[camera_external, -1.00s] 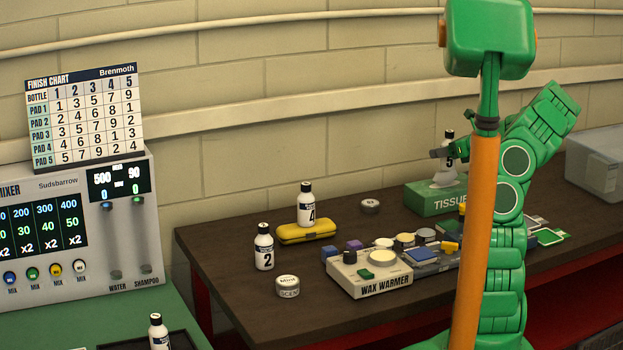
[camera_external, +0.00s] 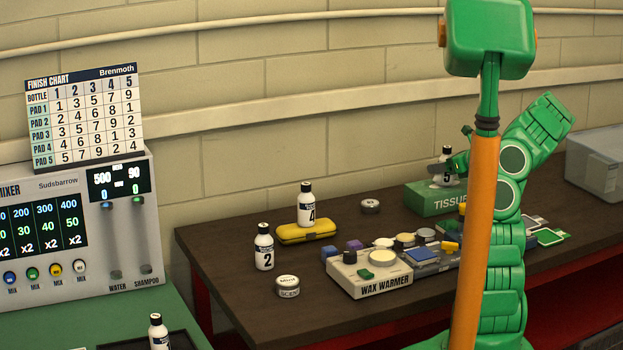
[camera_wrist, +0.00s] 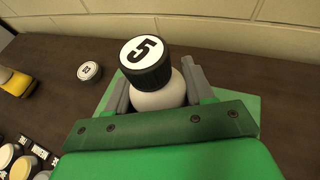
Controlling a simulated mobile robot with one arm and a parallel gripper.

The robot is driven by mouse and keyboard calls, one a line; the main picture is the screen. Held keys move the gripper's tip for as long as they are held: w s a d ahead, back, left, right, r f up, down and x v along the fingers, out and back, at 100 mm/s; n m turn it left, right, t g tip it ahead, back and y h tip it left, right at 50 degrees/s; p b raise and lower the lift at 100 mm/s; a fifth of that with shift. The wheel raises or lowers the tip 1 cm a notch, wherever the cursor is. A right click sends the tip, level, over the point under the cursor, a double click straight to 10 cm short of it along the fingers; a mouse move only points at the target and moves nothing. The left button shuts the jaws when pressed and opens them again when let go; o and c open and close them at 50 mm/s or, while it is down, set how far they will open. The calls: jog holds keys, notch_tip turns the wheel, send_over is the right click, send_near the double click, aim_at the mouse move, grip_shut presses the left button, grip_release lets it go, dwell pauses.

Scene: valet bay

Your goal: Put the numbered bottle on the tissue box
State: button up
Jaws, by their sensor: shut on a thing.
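A white bottle with a black cap marked 5 (camera_external: 447,168) is upright in my gripper (camera_external: 455,166). In the wrist view the cap (camera_wrist: 147,62) faces the camera, and the grey fingers (camera_wrist: 158,92) are shut on either side of the bottle. The green tissue box (camera_external: 428,201) is directly under the bottle, and its top shows around the gripper in the wrist view (camera_wrist: 252,104). The bottle's base looks at or just above the box top; contact cannot be told. My arm hides the box's right part.
The wax warmer (camera_external: 370,277) is in front of the box. A small round tin (camera_external: 370,206) lies left of the box. A grey bin (camera_external: 597,165) is at the right.

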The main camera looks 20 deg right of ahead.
jog(key=shift+f, duration=0.15)
jog(key=o, duration=1.1)
jog(key=shift+o, duration=0.2)
jog(key=shift+s+r, duration=0.15)
jog(key=shift+r, duration=0.1)
jog(key=v, duration=1.1)
jog(key=shift+s+r, duration=0.2)
jog(key=shift+s, duration=0.1)
